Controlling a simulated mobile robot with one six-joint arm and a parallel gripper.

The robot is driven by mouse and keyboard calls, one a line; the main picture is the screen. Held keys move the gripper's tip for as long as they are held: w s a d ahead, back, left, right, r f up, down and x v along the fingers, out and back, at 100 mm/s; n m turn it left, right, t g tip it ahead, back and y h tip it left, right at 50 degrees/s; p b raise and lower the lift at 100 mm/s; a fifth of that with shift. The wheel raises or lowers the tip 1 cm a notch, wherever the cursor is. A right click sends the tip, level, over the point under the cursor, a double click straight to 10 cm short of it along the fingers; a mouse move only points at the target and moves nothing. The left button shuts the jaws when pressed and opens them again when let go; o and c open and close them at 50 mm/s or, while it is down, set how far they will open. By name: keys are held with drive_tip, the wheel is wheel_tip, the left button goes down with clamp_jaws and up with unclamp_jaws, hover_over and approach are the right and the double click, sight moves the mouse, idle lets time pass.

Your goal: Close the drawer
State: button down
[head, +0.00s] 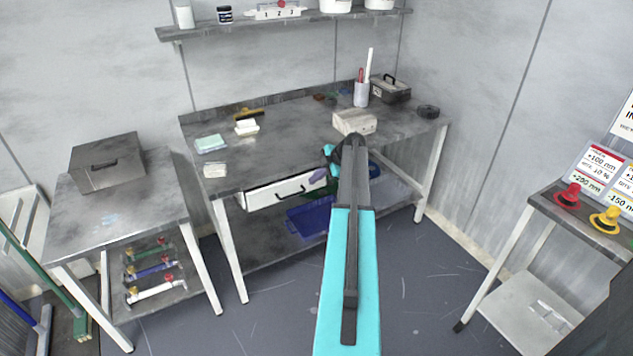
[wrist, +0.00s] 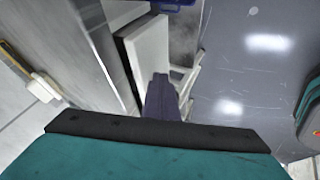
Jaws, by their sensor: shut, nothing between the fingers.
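In the wrist view the drawer's pale panel (wrist: 150,50) lies just beyond my fingers, beside the bench edge. My gripper (head: 318,176) is at the right end of the drawer front. Its purple fingers (wrist: 161,84) are shut and empty. I cannot tell whether they touch the drawer. My arm hides the area to the right of it.
The workbench (head: 290,140) carries a pale block (head: 354,122), a toolbox (head: 390,89) and small items. A blue bin (head: 309,219) sits on the shelf below the drawer. A side table (head: 65,215) stands left, another (head: 575,225) right. Floor in front is clear.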

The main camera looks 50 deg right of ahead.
drive_tip(key=w, duration=0.1)
drive_tip(key=w+d+b, duration=0.1)
drive_tip(key=shift+w+d+f, duration=0.1)
drive_tip(key=shift+w, duration=0.25)
drive_tip(key=shift+w+r, duration=0.2)
drive_tip(key=shift+w, duration=0.1)
drive_tip(key=s, duration=0.1)
drive_tip(key=b, duration=0.3)
approach(311, 173)
drive_tip(key=s, duration=0.1)
drive_tip(key=s+a, duration=0.1)
drive_tip(key=s, duration=0.2)
drive_tip(key=shift+s+a+f, duration=0.1)
drive_tip(key=shift+a+f, duration=0.1)
drive_tip(key=shift+f, duration=0.1)
